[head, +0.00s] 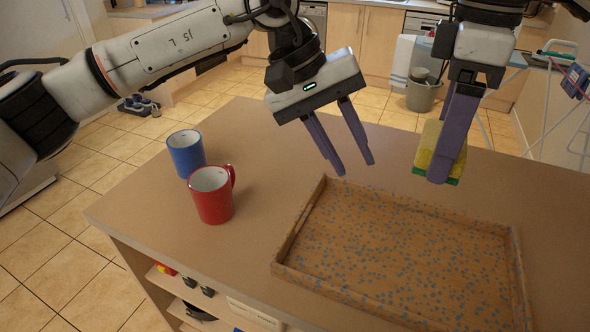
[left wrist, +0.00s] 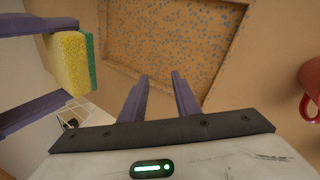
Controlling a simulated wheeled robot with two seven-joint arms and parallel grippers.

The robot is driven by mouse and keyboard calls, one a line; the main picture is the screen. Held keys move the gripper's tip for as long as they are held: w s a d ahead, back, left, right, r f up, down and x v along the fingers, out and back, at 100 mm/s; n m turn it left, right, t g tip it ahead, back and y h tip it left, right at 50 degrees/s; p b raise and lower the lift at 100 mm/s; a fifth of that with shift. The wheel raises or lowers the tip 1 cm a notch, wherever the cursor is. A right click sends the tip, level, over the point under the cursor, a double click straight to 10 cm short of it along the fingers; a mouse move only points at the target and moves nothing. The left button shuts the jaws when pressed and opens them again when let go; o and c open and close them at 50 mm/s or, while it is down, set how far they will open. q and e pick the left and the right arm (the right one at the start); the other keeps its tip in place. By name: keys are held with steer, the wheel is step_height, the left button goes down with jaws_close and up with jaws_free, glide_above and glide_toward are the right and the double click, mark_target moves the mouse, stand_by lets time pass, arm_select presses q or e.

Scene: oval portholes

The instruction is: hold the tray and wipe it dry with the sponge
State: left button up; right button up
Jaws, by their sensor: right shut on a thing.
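A brown wooden tray (head: 395,260) with low walls lies on the counter at the right in the head view. Its floor is dotted with many blue-grey droplets, which also show on the tray in the left wrist view (left wrist: 205,18). My left gripper (head: 355,168) is open and empty, above the counter just behind the tray's back left corner. My right gripper (head: 445,165) is shut on a yellow and green sponge (head: 426,146), held above the tray's back edge. The sponge also shows in the left wrist view (left wrist: 68,62).
A red mug (head: 212,198) and a blue mug (head: 186,155) stand on the counter (head: 290,150) left of the tray. The counter between the mugs and the tray is clear. A grey bucket (head: 422,95) stands on the floor behind.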

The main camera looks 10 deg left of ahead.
arm_select(q)
steer(key=s+a+f+m+y, duration=0.35)
steer(key=a+y, duration=0.25)
steer(key=a, duration=0.2)
steer(key=shift+m+g, duration=0.3)
steer(key=shift+m, duration=0.05)
step_height(320, 180, down, 11)
steer(key=shift+w+d+f, duration=0.1)
steer(key=shift+w+f, duration=0.05)
jaws_close()
stand_by(0.9)
arm_select(e)
glide_toward(401, 254)
steer(key=shift+n, duration=0.3)
step_height(401, 254, down, 5)
steer(key=shift+f, duration=0.1)
stand_by(0.4)
